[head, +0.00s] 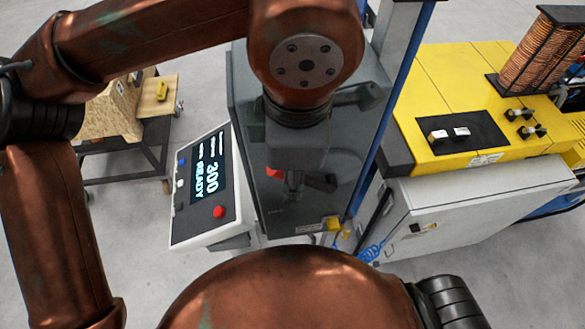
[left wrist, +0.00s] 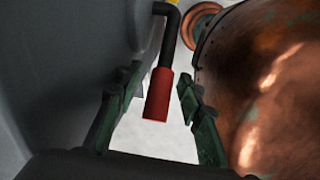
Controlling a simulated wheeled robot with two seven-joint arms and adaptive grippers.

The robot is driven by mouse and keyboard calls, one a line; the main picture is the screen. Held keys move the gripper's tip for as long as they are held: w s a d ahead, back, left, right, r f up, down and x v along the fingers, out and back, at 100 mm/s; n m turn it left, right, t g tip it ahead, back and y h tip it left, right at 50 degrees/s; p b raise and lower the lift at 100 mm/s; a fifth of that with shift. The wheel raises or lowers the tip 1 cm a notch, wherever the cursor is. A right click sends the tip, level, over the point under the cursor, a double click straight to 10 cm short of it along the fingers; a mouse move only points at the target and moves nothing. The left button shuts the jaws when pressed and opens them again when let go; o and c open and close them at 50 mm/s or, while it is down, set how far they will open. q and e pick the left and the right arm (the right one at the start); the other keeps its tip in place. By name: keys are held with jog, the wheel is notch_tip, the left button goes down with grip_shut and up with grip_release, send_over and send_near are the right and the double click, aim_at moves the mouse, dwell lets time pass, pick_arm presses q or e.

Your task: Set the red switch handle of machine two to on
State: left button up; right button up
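The red switch handle (left wrist: 159,94) hangs from a bent black rod (left wrist: 170,38) in the left wrist view. In that view it stands between the two fingers of my left gripper (left wrist: 161,76), which are spread apart with visible gaps beside the handle. In the head view a small red patch, likely the handle (head: 273,172), shows beside my left gripper (head: 293,190), in front of the dark grey machine cabinet (head: 245,105). My gripper and wrist hide much of the handle there. My right gripper is not in view.
A tilted panel (head: 180,228) with a screen reading 300 READY and a red button (head: 219,211) stands left of the cabinet. A yellow machine (head: 430,85) with a copper coil (head: 540,55) stands right. A wooden cart (head: 115,110) is at the left.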

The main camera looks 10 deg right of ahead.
pick_arm(q)
jog(key=shift+a, duration=0.1)
notch_tip(320, 180, up, 12)
jog(key=s, duration=0.1)
jog(key=shift+s, duration=0.35)
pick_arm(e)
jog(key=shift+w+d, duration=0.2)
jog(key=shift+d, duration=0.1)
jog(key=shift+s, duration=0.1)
